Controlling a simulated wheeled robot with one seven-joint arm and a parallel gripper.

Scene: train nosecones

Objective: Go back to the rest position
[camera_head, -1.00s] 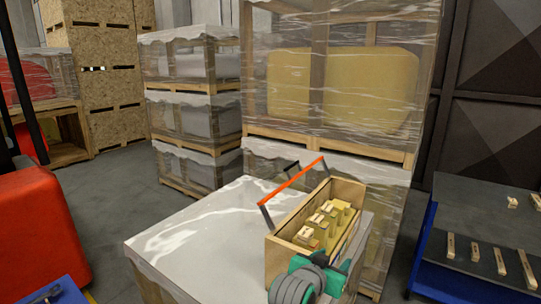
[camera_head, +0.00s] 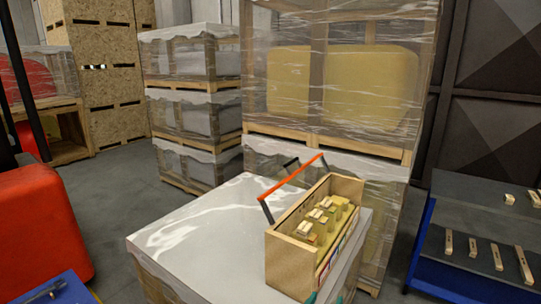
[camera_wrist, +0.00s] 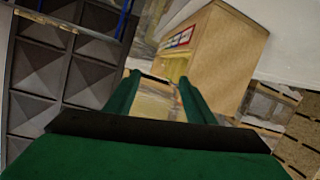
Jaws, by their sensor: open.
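My gripper (camera_wrist: 160,80) shows in the wrist view as two green fingers held apart, with nothing between them. Past the fingers is an open wooden box (camera_wrist: 217,55) with a coloured label on its side. In the head view the same box (camera_head: 291,266) sits on a white wrapped crate (camera_head: 190,225), near its right edge. It holds several yellowish pieces with light wooden tops. An orange-red bar handle (camera_head: 293,175) on dark arms rises over it. In the head view only small green bits of my gripper show at the bottom, by the box's lower corner.
A blue-framed table (camera_head: 480,235) with several small wooden pieces stands at the right. Tall wrapped crates (camera_head: 340,80) stand behind the white crate, with a stack of smaller ones (camera_head: 195,110) to their left. A red object (camera_head: 40,230) is at the left. Grey floor (camera_head: 130,200) lies between.

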